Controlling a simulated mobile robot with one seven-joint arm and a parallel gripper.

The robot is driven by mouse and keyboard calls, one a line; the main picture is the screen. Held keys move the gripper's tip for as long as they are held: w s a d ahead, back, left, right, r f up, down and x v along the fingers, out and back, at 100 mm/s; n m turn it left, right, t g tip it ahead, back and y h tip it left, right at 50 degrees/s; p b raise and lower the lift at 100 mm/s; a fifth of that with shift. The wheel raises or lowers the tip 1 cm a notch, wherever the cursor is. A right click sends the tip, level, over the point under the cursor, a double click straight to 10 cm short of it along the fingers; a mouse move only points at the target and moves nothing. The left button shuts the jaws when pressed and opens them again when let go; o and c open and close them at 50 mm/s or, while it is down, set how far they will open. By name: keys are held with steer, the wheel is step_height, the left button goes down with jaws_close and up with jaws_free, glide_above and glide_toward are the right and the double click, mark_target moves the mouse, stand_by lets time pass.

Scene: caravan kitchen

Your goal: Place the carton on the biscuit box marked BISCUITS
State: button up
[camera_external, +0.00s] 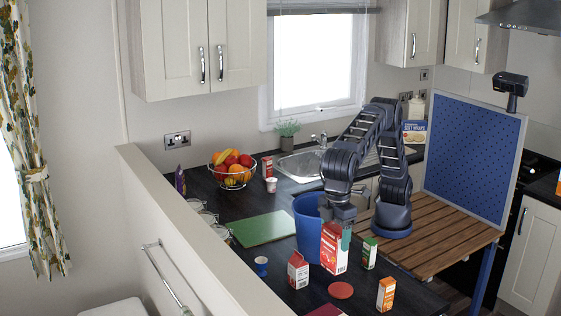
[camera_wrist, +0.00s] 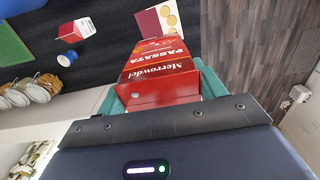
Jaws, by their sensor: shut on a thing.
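The carton (camera_external: 333,252) is red and white; in the wrist view its red top end (camera_wrist: 158,88) reads "Merrowdel" and "PASSATA". My gripper (camera_external: 342,236) is shut on it, with teal fingers on both sides in the wrist view (camera_wrist: 160,92). I cannot tell whether its base touches the counter.
A red-and-white carton (camera_external: 298,270), a blue cup (camera_external: 261,266), a red disc (camera_external: 340,290), a green-and-white carton (camera_external: 369,253) and an orange carton (camera_external: 386,294) stand around on the dark counter. A blue bin (camera_external: 307,226) is close behind the held carton. A green board (camera_external: 262,229) lies left.

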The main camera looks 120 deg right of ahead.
step_height(320, 180, down, 20)
steer(key=shift+r, duration=0.2)
stand_by(0.5)
steer(key=shift+f, duration=0.15)
steer(key=o, duration=1.4)
steer(key=shift+c, duration=0.2)
